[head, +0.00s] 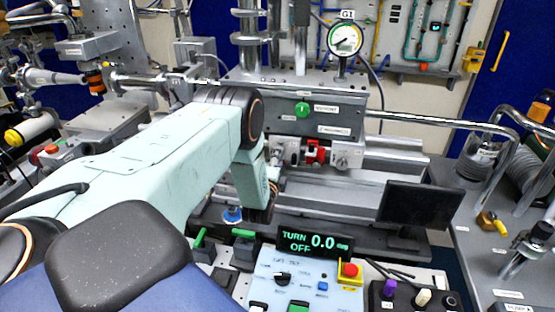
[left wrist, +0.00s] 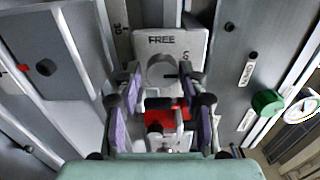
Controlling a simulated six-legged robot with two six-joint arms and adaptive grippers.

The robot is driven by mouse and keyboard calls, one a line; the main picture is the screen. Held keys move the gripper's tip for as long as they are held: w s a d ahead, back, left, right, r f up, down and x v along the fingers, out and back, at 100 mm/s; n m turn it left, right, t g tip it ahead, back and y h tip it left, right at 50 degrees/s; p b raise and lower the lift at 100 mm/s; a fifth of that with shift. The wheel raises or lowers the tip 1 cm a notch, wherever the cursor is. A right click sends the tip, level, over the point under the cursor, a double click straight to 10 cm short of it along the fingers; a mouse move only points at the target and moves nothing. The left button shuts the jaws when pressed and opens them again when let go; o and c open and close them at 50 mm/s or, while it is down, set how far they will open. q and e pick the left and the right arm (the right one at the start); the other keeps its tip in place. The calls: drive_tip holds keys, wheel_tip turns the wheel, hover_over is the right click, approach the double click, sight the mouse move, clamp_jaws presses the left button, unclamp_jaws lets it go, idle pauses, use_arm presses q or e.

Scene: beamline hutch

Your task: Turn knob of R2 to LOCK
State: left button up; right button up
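In the left wrist view, a light plate marked FREE (left wrist: 189,40) carries a round grey knob (left wrist: 160,70) with a short dark mark towards the right. No R2 label is readable. My left gripper (left wrist: 164,82) is open, its purple-padded fingers on either side of the picture's middle, with a gap between them. A red block (left wrist: 182,109) shows between the fingers, nearer the camera than the knob. I cannot tell whether any finger touches. In the head view, the red block (head: 315,152) and the silver knob plate (head: 343,156) sit right of my left wrist; the fingers are mostly hidden.
A green knob (head: 302,110) is on the housing above, under gauge G1 (head: 345,40). A display (head: 314,243) reads TURN OFF 0.0, above a blue control panel (head: 265,285). A dark screen (head: 418,205) stands at right. Metal rails (head: 380,165) run beside the knob.

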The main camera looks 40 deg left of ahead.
use_arm(q)
drive_tip(key=shift+r, duration=0.1)
drive_tip(key=v, duration=1.2)
idle(0.6)
